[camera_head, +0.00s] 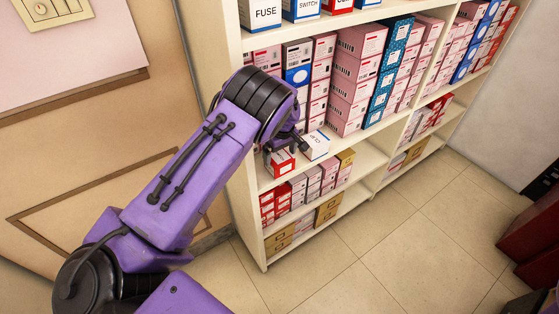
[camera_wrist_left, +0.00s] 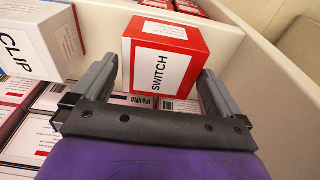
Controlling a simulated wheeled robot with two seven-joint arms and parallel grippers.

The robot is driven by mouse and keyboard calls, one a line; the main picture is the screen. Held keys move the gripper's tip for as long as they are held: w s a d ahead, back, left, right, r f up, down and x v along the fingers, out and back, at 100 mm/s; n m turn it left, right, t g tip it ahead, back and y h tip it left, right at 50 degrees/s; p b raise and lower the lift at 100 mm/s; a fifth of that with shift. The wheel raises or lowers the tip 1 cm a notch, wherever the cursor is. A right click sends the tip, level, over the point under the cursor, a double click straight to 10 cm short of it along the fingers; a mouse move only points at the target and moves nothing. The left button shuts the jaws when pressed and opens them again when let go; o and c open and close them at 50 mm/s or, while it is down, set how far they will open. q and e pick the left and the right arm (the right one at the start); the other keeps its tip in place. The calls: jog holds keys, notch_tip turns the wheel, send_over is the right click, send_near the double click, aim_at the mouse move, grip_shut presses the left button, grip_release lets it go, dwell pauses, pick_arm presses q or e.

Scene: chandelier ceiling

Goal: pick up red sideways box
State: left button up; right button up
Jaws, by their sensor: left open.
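A red box (camera_wrist_left: 166,57) with a white label reading SWITCH shows in the left wrist view, ahead of my left gripper (camera_wrist_left: 150,85). The gripper's two fingers are apart, one toward each side of the box, and nothing is held. I cannot tell whether the fingers touch it. In the head view a red box (camera_head: 281,162) with a white label sits on the shelf at the near left end, just below my left gripper (camera_head: 296,146). The left arm partly covers that area. My right gripper is not in view.
A white box marked CLIP (camera_wrist_left: 42,45) stands left of the red box; a white box (camera_head: 316,145) shows beside it in the head view. The cream shelf unit (camera_head: 249,180) holds stacked pink, blue and red boxes. The tiled floor (camera_head: 400,245) in front is clear.

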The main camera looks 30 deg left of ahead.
aim_at(279, 156)
pick_arm(q)
jog(key=f, duration=0.1)
jog(key=f+p, duration=0.1)
jog(key=f, duration=0.2)
jog(key=shift+a, duration=0.35)
jog(key=shift+w+f, duration=0.1)
jog(key=shift+f, duration=0.1)
jog(key=shift+c, duration=0.3)
jog(key=c, duration=0.7)
jog(key=shift+r, duration=0.1)
